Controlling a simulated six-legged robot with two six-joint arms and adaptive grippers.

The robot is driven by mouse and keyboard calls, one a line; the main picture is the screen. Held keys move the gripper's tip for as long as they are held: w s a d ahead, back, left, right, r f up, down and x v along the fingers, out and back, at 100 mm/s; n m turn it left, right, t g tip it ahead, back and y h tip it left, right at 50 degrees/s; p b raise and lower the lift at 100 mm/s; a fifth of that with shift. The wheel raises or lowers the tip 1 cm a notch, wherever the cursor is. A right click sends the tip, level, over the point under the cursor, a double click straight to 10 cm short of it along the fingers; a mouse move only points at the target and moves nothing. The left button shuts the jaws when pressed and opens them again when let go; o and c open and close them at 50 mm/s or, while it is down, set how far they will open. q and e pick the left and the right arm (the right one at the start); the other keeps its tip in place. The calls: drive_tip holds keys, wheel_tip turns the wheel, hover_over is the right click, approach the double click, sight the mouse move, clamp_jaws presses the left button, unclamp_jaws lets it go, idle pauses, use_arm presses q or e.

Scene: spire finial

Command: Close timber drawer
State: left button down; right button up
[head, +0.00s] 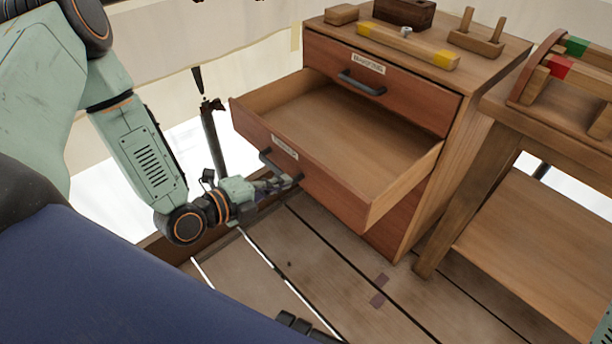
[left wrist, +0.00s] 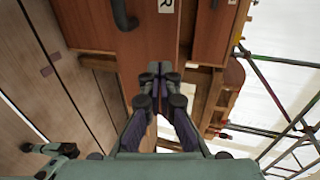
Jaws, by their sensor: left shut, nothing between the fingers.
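The timber drawer (head: 330,187) is pulled well out of the wooden cabinet (head: 440,190), below a shut upper drawer (head: 385,84). Its inside is bare. Its reddish front has a dark handle (head: 277,168) and a pale label. My left gripper (head: 293,182) is shut and empty, low at the drawer front, close to the handle's lower end. In the left wrist view its fingertips (left wrist: 153,76) are together in front of reddish wood, with a dark handle (left wrist: 124,14) above left. I cannot tell whether they touch. Dark finger-like parts at the bottom of the head view may be my right gripper (head: 298,324).
A wooden bar with yellow ends (head: 408,46), blocks and a pegged stand (head: 477,38) lie on the cabinet top. A workbench (head: 490,180) with a lower shelf stands close on the right. The plank floor (head: 330,265) before the cabinet is clear.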

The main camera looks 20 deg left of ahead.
sight(317, 165)
use_arm(q)
drive_tip(key=b+x, duration=0.1)
drive_tip(key=x, duration=0.2)
drive_tip(key=b+x, duration=0.2)
drive_tip(key=x, duration=0.1)
drive_tip(key=shift+w+r, duration=0.2)
drive_tip(key=shift+w, duration=0.05)
drive_tip(key=shift+w+d+r+b, duration=0.15)
drive_tip(key=shift+w+d+b, duration=0.15)
drive_tip(key=shift+w, duration=0.45)
